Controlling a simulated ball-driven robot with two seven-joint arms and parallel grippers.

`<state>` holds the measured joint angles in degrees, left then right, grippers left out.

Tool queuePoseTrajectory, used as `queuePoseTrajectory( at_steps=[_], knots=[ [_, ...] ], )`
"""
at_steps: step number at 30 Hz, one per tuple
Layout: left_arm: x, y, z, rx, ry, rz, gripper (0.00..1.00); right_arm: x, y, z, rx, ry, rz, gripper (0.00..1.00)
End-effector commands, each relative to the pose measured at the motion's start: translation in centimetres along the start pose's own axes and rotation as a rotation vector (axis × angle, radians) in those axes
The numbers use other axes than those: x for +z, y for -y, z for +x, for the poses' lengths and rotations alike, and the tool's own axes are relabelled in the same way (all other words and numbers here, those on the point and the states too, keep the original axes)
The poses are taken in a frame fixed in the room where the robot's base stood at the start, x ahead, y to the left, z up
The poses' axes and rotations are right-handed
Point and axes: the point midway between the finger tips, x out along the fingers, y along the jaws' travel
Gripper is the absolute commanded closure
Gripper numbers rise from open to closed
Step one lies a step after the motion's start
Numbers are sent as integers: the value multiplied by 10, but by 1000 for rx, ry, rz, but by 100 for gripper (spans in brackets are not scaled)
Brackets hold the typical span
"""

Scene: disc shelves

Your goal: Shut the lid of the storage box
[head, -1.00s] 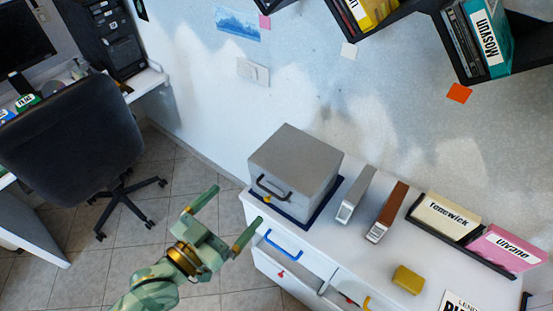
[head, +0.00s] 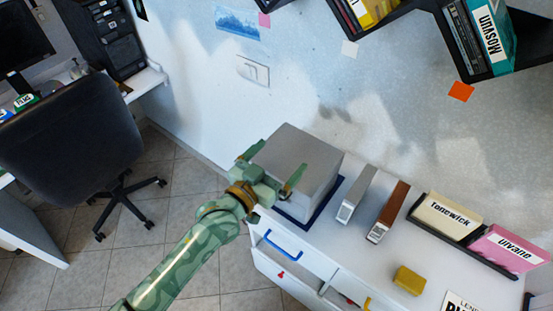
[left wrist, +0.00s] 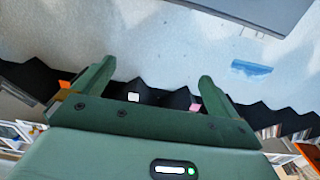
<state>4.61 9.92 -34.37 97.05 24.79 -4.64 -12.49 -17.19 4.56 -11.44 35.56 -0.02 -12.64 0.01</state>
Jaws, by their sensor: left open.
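The storage box (head: 312,165) is a grey block on a dark blue base, at the left end of the white cabinet top. I cannot make out a lid seam, so I cannot tell how the lid stands. My right gripper is not in view.
A grey binder (head: 357,194) and a brown one (head: 388,212) stand right of the box. A yellow block (head: 409,280) lies nearer the front. The cabinet front has a blue drawer handle (head: 282,244). A black chair (head: 75,138) stands at left; the floor between is clear.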

Motion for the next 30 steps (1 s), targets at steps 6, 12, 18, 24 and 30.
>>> queuePoseTrajectory(
  at_steps=[6,12,18,24,30],
  knots=[
    [0,0,0,0,0,0,22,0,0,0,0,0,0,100],
    [0,0,0,0,0,0,77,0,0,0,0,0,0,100],
    [0,0,0,0,0,0,100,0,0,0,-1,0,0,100],
    [0,0,-1,0,0,0,100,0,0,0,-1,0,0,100],
    [0,0,-1,0,0,0,100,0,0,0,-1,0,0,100]
  ],
)
